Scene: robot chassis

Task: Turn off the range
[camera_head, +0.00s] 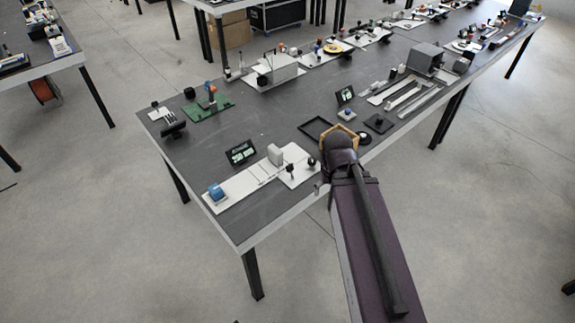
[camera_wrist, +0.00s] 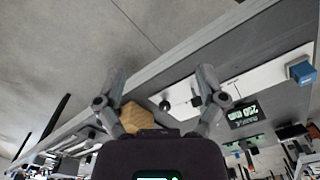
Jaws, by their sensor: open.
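A long white board (camera_head: 240,189) lies near the table's front edge, with a blue block (camera_head: 217,192) at its left end and a pale upright block (camera_head: 275,154) farther right. A small white plate at its right carries two black knobs (camera_head: 290,171) (camera_head: 312,162). A black display (camera_head: 240,152) stands behind the board. In the wrist view the display (camera_wrist: 245,113) appears upside down and seems to read RANGE, 250 mm. My gripper (camera_wrist: 161,84) is open and empty, with one black knob (camera_wrist: 165,105) seen between its fingers. In the head view my arm mostly hides the gripper.
A tan hexagonal piece (camera_head: 345,134) is partly hidden behind my arm. A black square frame (camera_head: 316,128) lies just left of it. Other stations crowd the table's far side, including a green board (camera_head: 208,108). The front left corner of the dark tabletop (camera_head: 237,228) is bare.

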